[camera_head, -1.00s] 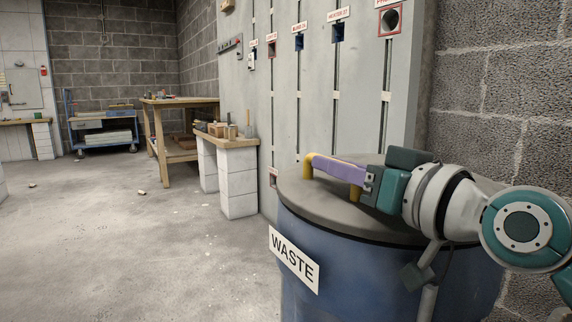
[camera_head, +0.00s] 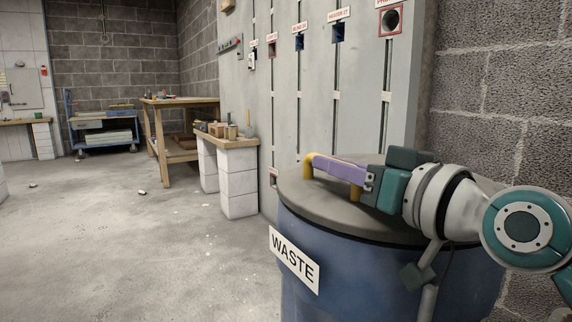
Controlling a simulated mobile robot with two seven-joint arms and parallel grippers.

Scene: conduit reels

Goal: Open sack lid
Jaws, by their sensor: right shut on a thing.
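A blue bin (camera_head: 380,283) with a white WASTE label (camera_head: 294,259) stands at the lower right. Its round grey lid (camera_head: 318,212) lies flat on top. A yellow handle (camera_head: 308,166) stands up from the lid, with a second yellow post by the gripper. My right gripper (camera_head: 340,170) reaches in from the right, low over the lid. Its purple fingers are shut on the yellow handle and hide most of it. No sack shows, and the bin's inside is hidden by the lid. My left gripper is not in view.
A grey panel (camera_head: 360,105) with slots and labelled openings stands behind the bin, and a block wall (camera_head: 500,90) is close on the right. A low bench (camera_head: 232,143) and a wooden table (camera_head: 180,100) stand farther back. The floor (camera_head: 130,240) at the left is mostly clear.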

